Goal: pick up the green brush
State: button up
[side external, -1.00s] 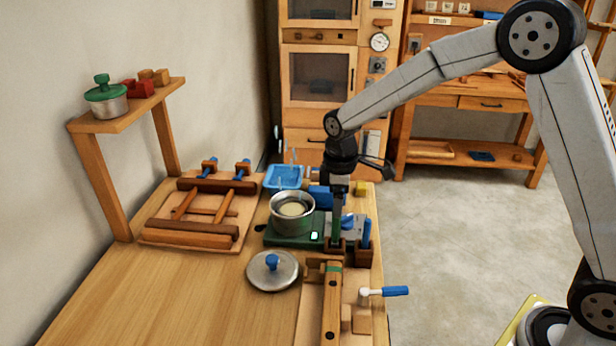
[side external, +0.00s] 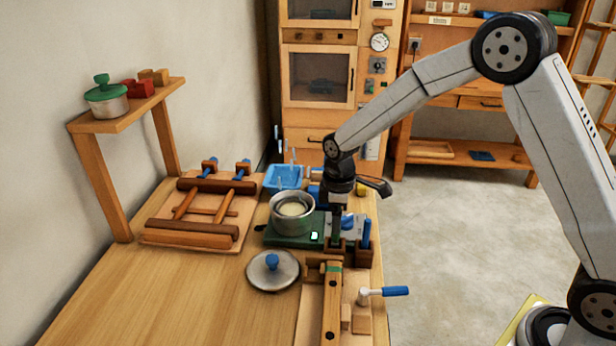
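The green brush (side external: 336,229) stands upright in a brown wooden holder (side external: 335,252) at the right side of the bench. Only a short length of it shows below my gripper. My gripper (side external: 338,206) points straight down over the top of the brush, at or around its upper end. Its fingers are dark and small here, so I cannot tell whether they are open or touching the brush.
A blue-handled tool (side external: 367,233) stands upright just right of the brush. A metal pot (side external: 292,216) on a green scale (side external: 290,240) is close on the left. A lid (side external: 272,270) and a blue-handled clamp (side external: 394,291) lie nearer. The front left bench is clear.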

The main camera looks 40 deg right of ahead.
grip_shut()
jog(key=shift+r, duration=0.1)
jog(key=shift+r, duration=4.95)
